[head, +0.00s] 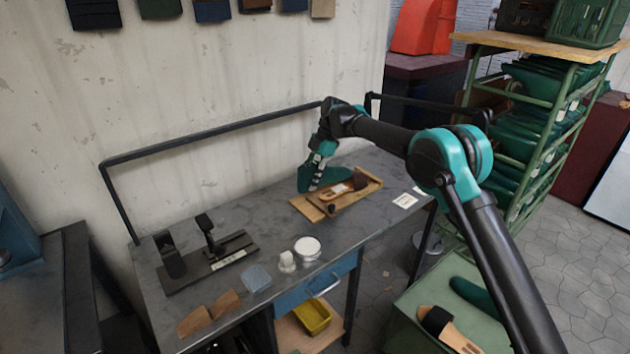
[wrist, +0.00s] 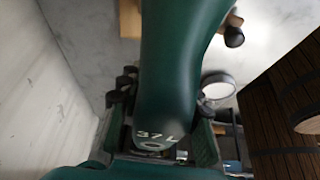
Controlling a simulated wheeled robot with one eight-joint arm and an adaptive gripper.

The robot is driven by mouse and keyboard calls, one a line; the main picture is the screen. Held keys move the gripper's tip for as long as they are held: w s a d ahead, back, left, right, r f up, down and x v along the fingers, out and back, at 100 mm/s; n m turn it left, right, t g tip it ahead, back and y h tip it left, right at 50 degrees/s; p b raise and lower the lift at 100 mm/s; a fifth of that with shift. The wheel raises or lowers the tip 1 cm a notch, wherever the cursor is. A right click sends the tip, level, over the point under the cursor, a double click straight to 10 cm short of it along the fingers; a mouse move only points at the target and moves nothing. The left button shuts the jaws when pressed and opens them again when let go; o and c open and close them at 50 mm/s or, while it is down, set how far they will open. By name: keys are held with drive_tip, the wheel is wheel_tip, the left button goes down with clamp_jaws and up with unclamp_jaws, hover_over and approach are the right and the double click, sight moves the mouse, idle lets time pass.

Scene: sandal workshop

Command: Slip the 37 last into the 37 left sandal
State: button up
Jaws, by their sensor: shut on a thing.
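The green last (head: 324,180), marked "37 L" in the wrist view (wrist: 178,70), is held in my gripper (head: 318,160). The jaws (wrist: 165,105) are shut around its heel end, and its toe points away from the wrist camera. In the head view the last hangs tilted above the workbench, at the back left of the sandal. A tan sandal (head: 339,190) with a dark brown strap lies on a wooden board (head: 310,209) on the bench. The last appears apart from the sandal. The sandal's size mark is not readable.
A black rail (head: 215,133) runs behind. Another green last (head: 474,296) and sandal (head: 450,331) lie lower right.

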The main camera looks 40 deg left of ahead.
drive_tip(key=shift+f, duration=0.1)
drive_tip(key=shift+f, duration=1.9)
drive_tip(key=shift+s+f, duration=0.15)
drive_tip(key=shift+f, duration=0.6)
drive_tip(key=shift+w+d, duration=0.25)
drive_tip(key=shift+w, duration=0.95)
drive_tip(key=shift+w+f, duration=0.1)
drive_tip(key=shift+w, duration=0.1)
drive_tip(key=shift+w+d, duration=0.2)
drive_tip(key=shift+w, duration=0.3)
drive_tip(key=shift+w+d, duration=0.15)
drive_tip(key=shift+w, duration=0.35)
